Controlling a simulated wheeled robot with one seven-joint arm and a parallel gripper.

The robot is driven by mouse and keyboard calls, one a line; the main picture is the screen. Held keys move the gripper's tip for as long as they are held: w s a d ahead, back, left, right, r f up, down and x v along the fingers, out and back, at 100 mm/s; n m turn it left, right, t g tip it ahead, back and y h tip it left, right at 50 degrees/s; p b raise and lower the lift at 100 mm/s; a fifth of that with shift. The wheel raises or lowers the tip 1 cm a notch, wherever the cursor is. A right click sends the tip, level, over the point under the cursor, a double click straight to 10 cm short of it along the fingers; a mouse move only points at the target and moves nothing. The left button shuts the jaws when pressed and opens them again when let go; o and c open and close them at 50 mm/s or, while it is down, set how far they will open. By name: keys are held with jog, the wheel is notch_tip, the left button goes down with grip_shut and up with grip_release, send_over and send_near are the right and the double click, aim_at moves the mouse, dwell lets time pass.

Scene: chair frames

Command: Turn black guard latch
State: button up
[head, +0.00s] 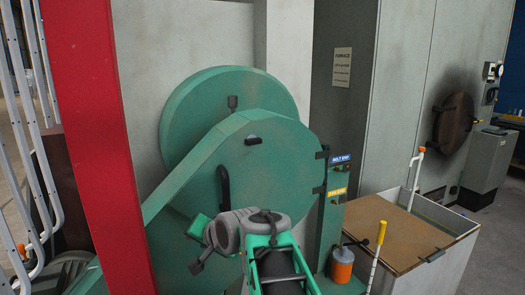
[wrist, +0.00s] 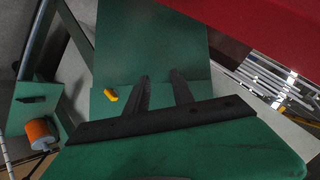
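The green machine guard (head: 262,175) stands in the middle of the head view, with a rounded face. A small black piece (head: 252,141), which looks like the latch, sits near the top of that face, roughly level. A curved black handle (head: 223,188) is lower left on it. My gripper (wrist: 164,85) shows in the wrist view with its two black fingers apart and nothing between them. A green panel lies beyond the fingers; I cannot pick out the latch there. In the head view my arm is low and in front of the guard, and the fingertips are not clearly visible.
A red post (head: 95,140) stands close on the left. A wooden-topped box (head: 400,230) with upright levers is at right, beside an orange cylinder (head: 342,265). Black hinge pieces (head: 321,155) sit on the guard's right edge. Floor shows at far right.

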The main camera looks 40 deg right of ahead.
jog(key=d+r+m+t+h, duration=0.2)
jog(key=d+r+m+t, duration=0.3)
jog(key=d+r, duration=0.7)
jog(key=m+t+h, duration=0.1)
jog(key=m+h, duration=0.1)
jog(key=m, duration=0.4)
send_near(256, 143)
jog(key=w, duration=0.1)
jog(key=p+x, duration=0.3)
jog(key=x, duration=0.5)
jog(key=shift+r, duration=0.1)
grip_shut()
jog(key=m, duration=0.8)
jog(key=shift+m, duration=0.4)
jog(key=m, duration=0.4)
jog(key=shift+m, duration=0.3)
jog(key=m, duration=0.3)
jog(key=shift+m, duration=0.4)
jog(key=shift+o, duration=1.2)
grip_release()
